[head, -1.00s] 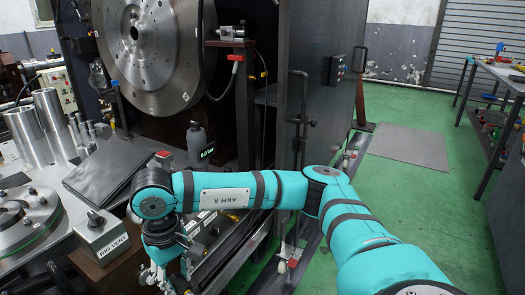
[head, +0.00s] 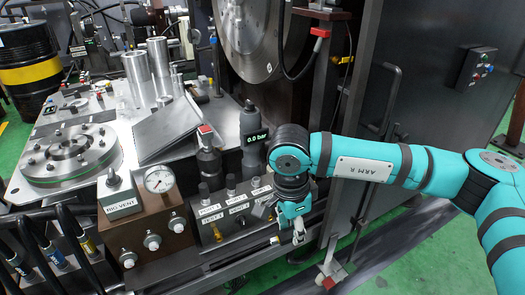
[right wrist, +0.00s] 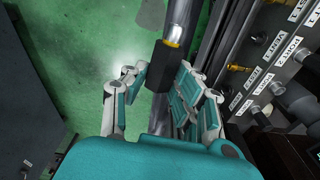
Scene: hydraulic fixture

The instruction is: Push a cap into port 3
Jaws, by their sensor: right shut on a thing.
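My right gripper (head: 297,232) hangs at the right end of the dark port block (head: 190,243). In the right wrist view, my right gripper (right wrist: 161,78) is shut on a black cap-like piece (right wrist: 158,66) with a brass ring and a bright metal tip. The port block also shows at the right of that view, with white labels (right wrist: 257,76) and brass fittings (right wrist: 236,68) facing the gripper. The held piece is apart from these fittings. Several white labels (head: 237,209) run along the block's top; which port is number 3 is hard to read. My left gripper is out of view.
A brown box with a gauge (head: 159,180) and white knobs stands left of the block. A dark bottle-shaped unit with a 0.0 bar display (head: 254,138) stands behind. Hoses (head: 75,238) hang at front left.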

